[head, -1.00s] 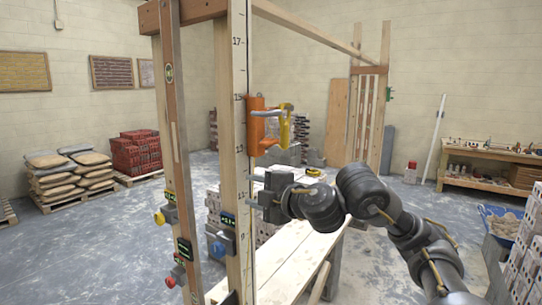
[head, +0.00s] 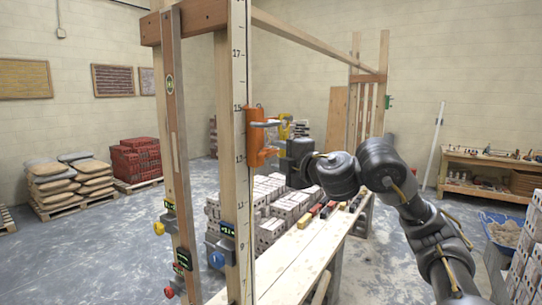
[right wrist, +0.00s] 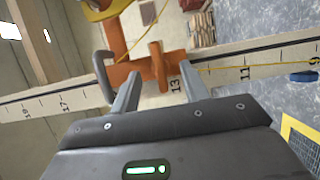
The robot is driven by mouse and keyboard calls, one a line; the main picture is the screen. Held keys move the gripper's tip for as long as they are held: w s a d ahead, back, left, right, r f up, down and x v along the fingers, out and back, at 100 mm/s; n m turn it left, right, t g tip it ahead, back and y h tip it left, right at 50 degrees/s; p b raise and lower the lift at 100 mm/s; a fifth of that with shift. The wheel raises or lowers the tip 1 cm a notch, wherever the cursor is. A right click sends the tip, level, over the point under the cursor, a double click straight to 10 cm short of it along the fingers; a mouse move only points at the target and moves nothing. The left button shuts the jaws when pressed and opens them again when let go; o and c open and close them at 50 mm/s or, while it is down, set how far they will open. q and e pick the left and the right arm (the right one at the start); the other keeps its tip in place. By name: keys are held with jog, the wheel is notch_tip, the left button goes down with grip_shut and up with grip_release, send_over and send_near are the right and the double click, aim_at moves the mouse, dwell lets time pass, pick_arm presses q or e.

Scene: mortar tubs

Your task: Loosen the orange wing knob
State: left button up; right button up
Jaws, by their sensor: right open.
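The orange clamp (head: 256,139) sits on the graduated wooden post in the head view. In the right wrist view, the orange wing knob (right wrist: 157,66) stands out from the clamp as a thick upright bar. My right gripper (head: 272,150) is at the clamp from its right side. In the right wrist view, its two fingers (right wrist: 158,77) are open, one on each side of the knob, with visible gaps. Contact is not visible. In the head view the gripper partly hides the knob. My left gripper is not in view.
A grey bent handle (right wrist: 104,72) lies close to the left finger in the wrist view. A yellow part (head: 284,128) is just behind the clamp. The graduated post (head: 237,100) stands close by. A plank bench with bricks (head: 300,245) lies below.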

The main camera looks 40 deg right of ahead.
aim_at(273, 154)
jog(key=shift+w+d, duration=0.2)
jog(key=shift+w, duration=1.6)
